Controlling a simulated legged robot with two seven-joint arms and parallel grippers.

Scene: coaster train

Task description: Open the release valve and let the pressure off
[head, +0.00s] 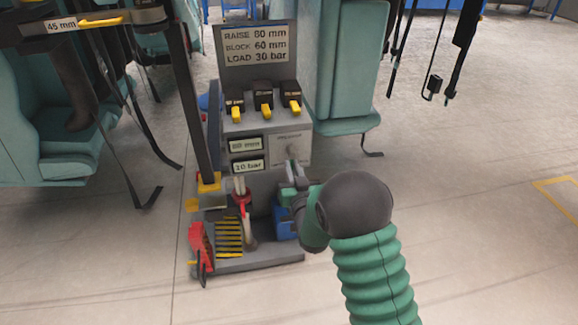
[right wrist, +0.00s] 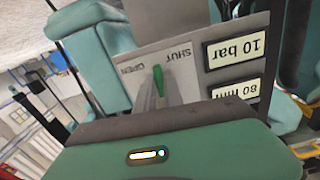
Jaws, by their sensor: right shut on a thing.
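The release valve's green lever (right wrist: 160,80) shows in the right wrist view, upside down, on a grey plate (right wrist: 200,42) marked OPEN and SHUT. It points between the two words. My right gripper (right wrist: 161,95) is shut on the lever, its grey fingers on either side. In the head view the right gripper (head: 293,172) is at the right side of the console's front plate (head: 288,146), and the hand hides part of the lower unit. The pressure display (head: 248,165) reads 10 bar; it also shows in the right wrist view (right wrist: 238,48). My left gripper is not in view.
A display (head: 246,145) above reads 80 mm. The console's sign (head: 256,46) says RAISE 80 mm, BLOCK 60 mm, LOAD 30 bar. Several yellow-tipped levers (head: 263,105) stand below it. Teal seats (head: 345,70) flank the console. A label (head: 62,25) reads 45 mm. Floor at right is clear.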

